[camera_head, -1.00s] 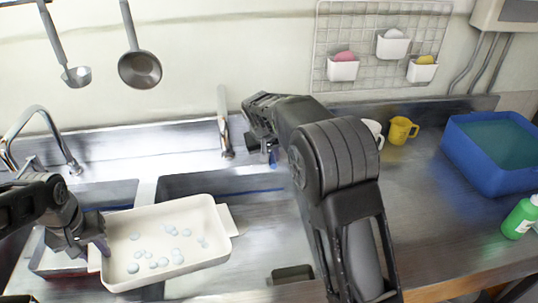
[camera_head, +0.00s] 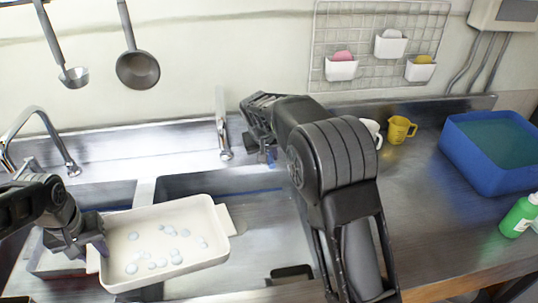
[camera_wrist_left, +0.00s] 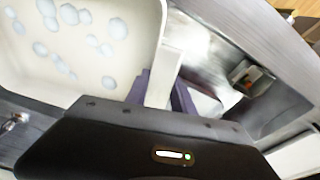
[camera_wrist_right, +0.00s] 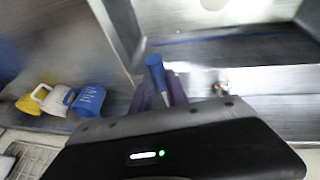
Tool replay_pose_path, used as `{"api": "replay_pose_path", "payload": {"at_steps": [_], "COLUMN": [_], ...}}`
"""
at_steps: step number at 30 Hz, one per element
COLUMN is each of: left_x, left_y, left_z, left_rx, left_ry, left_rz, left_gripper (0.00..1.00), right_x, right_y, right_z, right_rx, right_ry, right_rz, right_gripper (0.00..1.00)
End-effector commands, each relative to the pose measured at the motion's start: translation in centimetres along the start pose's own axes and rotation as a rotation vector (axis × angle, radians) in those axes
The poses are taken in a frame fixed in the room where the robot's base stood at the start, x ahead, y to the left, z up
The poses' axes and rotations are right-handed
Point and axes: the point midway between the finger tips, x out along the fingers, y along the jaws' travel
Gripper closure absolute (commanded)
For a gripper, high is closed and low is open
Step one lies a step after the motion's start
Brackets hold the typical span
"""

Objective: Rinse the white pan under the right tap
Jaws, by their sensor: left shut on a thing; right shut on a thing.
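The white pan (camera_head: 205,258) is a shallow rectangular tray with a tab handle at each end. Several pale blue foam spots lie inside it. My left gripper (camera_head: 97,240) is shut on its left handle, which shows between the fingers in the left wrist view (camera_wrist_left: 163,78). The pan is held over the sink divider and the right basin, in front of the right tap (camera_head: 222,125). I cannot make out water running from the tap. My right gripper (camera_head: 264,150) is shut on a blue handle (camera_wrist_right: 156,72) right of this tap; the arm hides part of it.
The right basin (camera_head: 265,225) is open beneath the pan. The left tap (camera_head: 40,125) arches over the left basin. A yellow cup (camera_head: 398,130), a white mug (camera_head: 373,127), a blue tub (camera_head: 475,175) and a green bottle (camera_head: 518,215) stand on the right counter. Ladles (camera_head: 138,68) hang behind.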

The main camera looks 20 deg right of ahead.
Motion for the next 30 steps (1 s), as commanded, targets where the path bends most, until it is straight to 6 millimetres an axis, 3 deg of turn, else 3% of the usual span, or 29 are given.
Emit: {"api": "replay_pose_path", "payload": {"at_steps": [8, 18, 27, 28, 30], "left_x": [0.1, 1.4, 1.3, 1.3, 1.3], "left_y": [0.0, 0.0, 0.0, 0.0, 0.0], "left_z": [0.0, 0.2, 0.2, 0.2, 0.2], "left_rx": [0.000, 0.000, 0.000, 0.000, 0.000], "left_ry": [0.001, 0.001, 0.001, 0.001, 0.001], "left_rz": [0.001, 0.001, 0.001, 0.001, 0.001], "left_gripper": [1.00, 1.00, 1.00, 1.00, 1.00], "right_x": [0.1, 0.8, 0.7, 0.7, 0.7], "right_y": [0.2, 3.3, 3.4, 3.4, 3.4], "right_z": [0.0, 0.0, 0.0, 0.0, 0.0], "right_rx": [-0.008, -0.203, -0.224, -0.224, -0.224], "right_ry": [0.002, 0.045, 0.049, 0.049, 0.049], "right_rz": [-0.005, -0.087, -0.092, -0.092, -0.092], "right_gripper": [1.00, 1.00, 1.00, 0.79, 0.73]}}
